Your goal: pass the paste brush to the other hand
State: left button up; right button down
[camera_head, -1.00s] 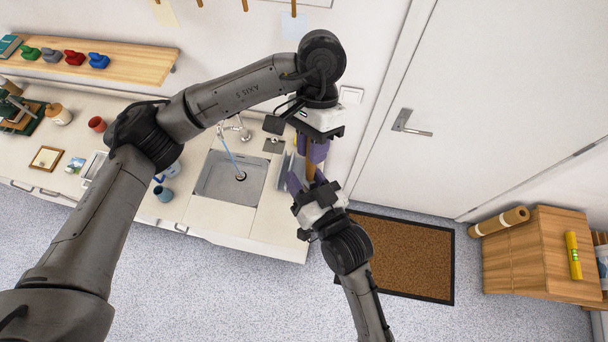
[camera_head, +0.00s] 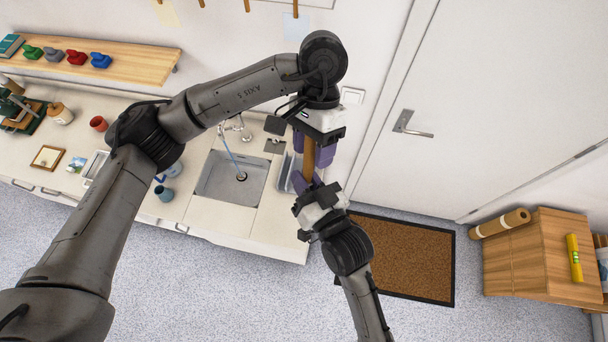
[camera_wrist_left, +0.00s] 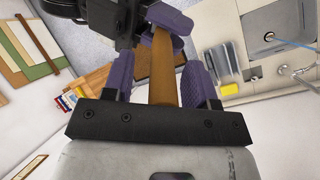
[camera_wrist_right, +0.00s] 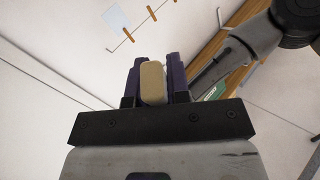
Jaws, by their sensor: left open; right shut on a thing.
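The paste brush (camera_head: 309,157) shows as a brown handle running between my two grippers, in front of the wall by the sink. My left gripper (camera_head: 313,149) is open, with its purple fingers spread on either side of the handle. In the left wrist view the handle (camera_wrist_left: 165,75) stands between the spread fingers, with gaps at both sides. My right gripper (camera_head: 312,183) is below it and shut on the brush. In the right wrist view a pale, rounded block (camera_wrist_right: 152,82), an end of the brush, sits between the fingers. The upper end is hidden by my left gripper.
The counter with a sink (camera_head: 232,178) lies behind and left of the grippers. A rack with grey sheets (camera_head: 290,174) stands close behind them. A door (camera_head: 450,110) is at right, with a brown mat (camera_head: 405,258) on the floor and a wooden cabinet (camera_head: 535,255).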

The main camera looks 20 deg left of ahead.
pick_arm(q)
jog(key=d+v, duration=0.1)
jog(key=v, duration=1.1)
jog(key=w+d+f+n+t+h, duration=0.1)
jog(key=d+n+t+h, duration=0.2)
jog(key=n+h, duration=0.7)
jog(key=w+d+f+n+t+h, duration=0.1)
jog(key=d+n+t+h, duration=0.15)
jog(key=n+h, duration=0.85)
jog(key=s+a+f+m+t+y, duration=0.1)
jog(key=a+f+m+t+y, duration=0.7)
jog(key=m, duration=0.7)
jog(key=s+a+f+m+t+y, duration=0.2)
jog(key=a+f+m+t+y, duration=0.65)
jog(key=m, duration=0.75)
jog(key=s+a+f+n+g+y, duration=0.2)
jog(key=s+f+n+g, duration=0.4)
jog(key=s, duration=0.8)
jog(key=s+a+f+n+g+y, duration=0.2)
jog(key=s+f+n+g, duration=0.4)
jog(key=s, duration=0.8)
notch_tip(320, 180, down, 5)
jog(key=n+y, duration=0.1)
jog(key=n, duration=0.2)
jog(key=shift+a+r+g, duration=0.2)
jog(key=shift+a+g, duration=0.1)
jog(key=shift+a, duration=0.05)
